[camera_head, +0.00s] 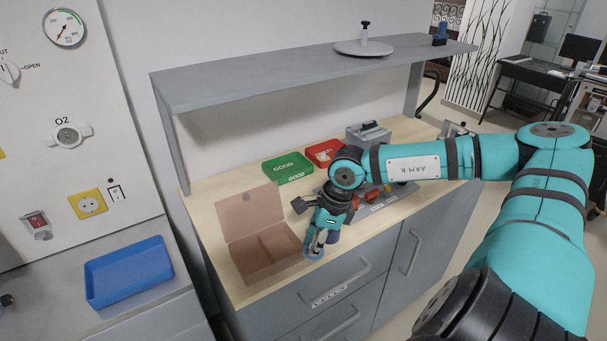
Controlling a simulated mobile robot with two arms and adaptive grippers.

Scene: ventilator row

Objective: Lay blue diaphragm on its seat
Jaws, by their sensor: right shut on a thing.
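My right gripper (318,243) reaches down over the front edge of the wooden worktop, just right of the open brown box. It is shut on a small round blue piece (314,253), which looks like the blue diaphragm; the fingers cover part of it. A grey block with red parts (372,205) stands to the right, behind and below my right arm. The arm hides much of it, and I cannot make out the seat. My left gripper is not in view.
An open brown divided box (262,254) is left of the gripper. A green tray (288,168) and a red tray (325,153) stand behind. A grey shelf (290,75) overhangs the worktop. A blue tray (130,272) lies at left. The worktop's left rear is clear.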

